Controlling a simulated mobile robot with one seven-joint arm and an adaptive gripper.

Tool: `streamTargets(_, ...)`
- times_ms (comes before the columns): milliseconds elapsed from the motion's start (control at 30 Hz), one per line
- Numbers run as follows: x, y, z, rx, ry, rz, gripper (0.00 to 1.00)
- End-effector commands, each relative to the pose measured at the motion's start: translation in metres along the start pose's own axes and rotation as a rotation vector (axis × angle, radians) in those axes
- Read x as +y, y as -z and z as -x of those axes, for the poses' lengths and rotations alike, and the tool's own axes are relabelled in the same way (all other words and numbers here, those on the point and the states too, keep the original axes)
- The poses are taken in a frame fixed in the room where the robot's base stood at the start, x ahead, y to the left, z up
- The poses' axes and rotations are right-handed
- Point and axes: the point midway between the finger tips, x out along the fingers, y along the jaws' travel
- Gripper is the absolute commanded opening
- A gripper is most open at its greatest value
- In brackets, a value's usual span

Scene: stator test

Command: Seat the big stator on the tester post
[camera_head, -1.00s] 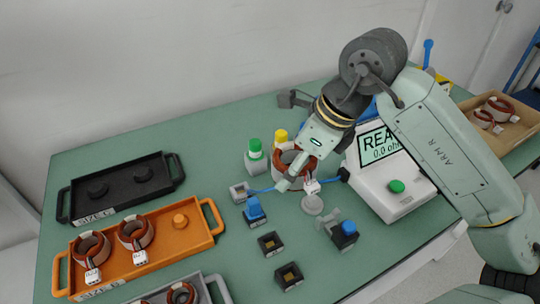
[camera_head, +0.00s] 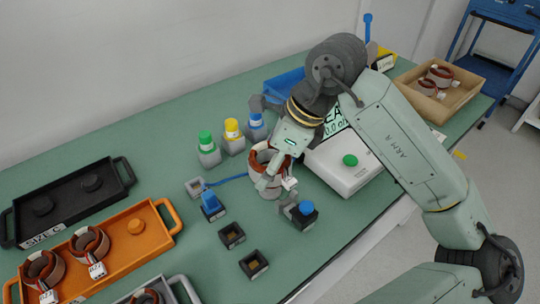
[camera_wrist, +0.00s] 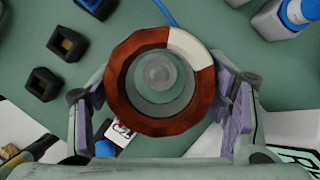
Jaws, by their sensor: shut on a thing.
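The big stator (camera_head: 256,160), a grey ring with red-brown winding and a white tag, is held in my gripper (camera_head: 268,180). In the wrist view the stator (camera_wrist: 122,80) lies between the two purple-padded fingers of my gripper (camera_wrist: 167,105). The grey round tester post (camera_wrist: 157,75) shows through the stator's bore, roughly centred. I cannot tell how far down around the post the stator sits. The white tester (camera_head: 340,178) with a green button stands just right of it.
Green (camera_head: 207,150), yellow (camera_head: 233,136) and blue-capped (camera_head: 256,127) bottles stand behind. Small dark sockets (camera_head: 232,236) and blue-topped blocks (camera_head: 305,214) lie in front. An orange tray (camera_head: 160,238) with two stators and a black tray (camera_head: 70,215) are at left; a stator box (camera_head: 462,98) is at right.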

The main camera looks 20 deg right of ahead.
Motion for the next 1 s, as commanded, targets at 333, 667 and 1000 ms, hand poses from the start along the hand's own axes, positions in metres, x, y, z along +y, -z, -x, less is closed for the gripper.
streamTargets(333,0.000,0.003,-0.008,-0.003,0.003,0.000,0.09)
streamTargets(667,0.000,0.004,-0.010,-0.003,0.003,0.000,0.09)
streamTargets(1000,0.000,0.007,-0.017,-0.003,0.003,0.000,0.09)
